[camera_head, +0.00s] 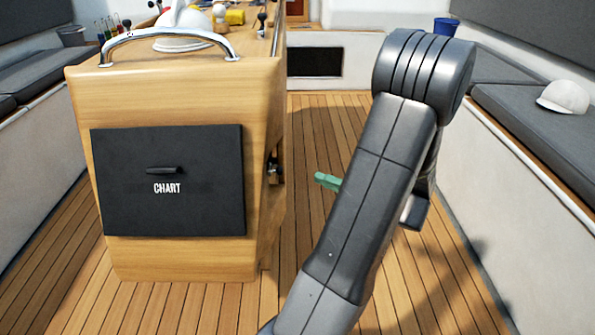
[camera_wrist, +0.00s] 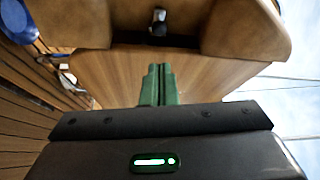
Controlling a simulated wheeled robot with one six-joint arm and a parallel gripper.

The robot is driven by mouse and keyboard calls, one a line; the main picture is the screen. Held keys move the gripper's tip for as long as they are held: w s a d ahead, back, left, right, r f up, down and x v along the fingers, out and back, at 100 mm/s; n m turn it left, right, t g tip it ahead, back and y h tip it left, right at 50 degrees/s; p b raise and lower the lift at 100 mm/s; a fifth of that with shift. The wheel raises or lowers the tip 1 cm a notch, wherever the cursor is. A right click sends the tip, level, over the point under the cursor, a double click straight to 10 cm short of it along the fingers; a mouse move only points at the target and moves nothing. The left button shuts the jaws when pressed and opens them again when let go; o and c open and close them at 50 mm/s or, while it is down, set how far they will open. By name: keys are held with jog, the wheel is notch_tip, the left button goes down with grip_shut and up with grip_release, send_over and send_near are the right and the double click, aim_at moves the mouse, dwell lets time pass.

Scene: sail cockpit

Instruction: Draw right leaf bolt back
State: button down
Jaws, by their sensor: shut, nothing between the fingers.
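A small dark and metal fitting (camera_head: 273,168) sits on the right side of the wooden pedestal table (camera_head: 180,92); I take it for the right leaf bolt, but its detail is too small to tell. In the wrist view a dark knob (camera_wrist: 159,24) shows in a gap between two brown wooden parts, straight beyond my fingertips. My gripper (camera_head: 320,179) has green fingers and stands to the right of the fitting, apart from it. The wrist view shows the fingers (camera_wrist: 158,68) together and empty, pointing at the knob. My arm hides part of the gripper.
A black CHART panel (camera_head: 170,180) and a chrome rail (camera_head: 168,36) are on the table. Benches run along both sides; a white cap (camera_head: 565,96) lies on the right bench (camera_head: 530,110). Planked floor (camera_head: 320,120) right of the table is clear. A blue bucket (camera_head: 446,26) stands far back.

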dwell(0.3)
jog(key=b+x, duration=0.2)
jog(key=x, duration=0.8)
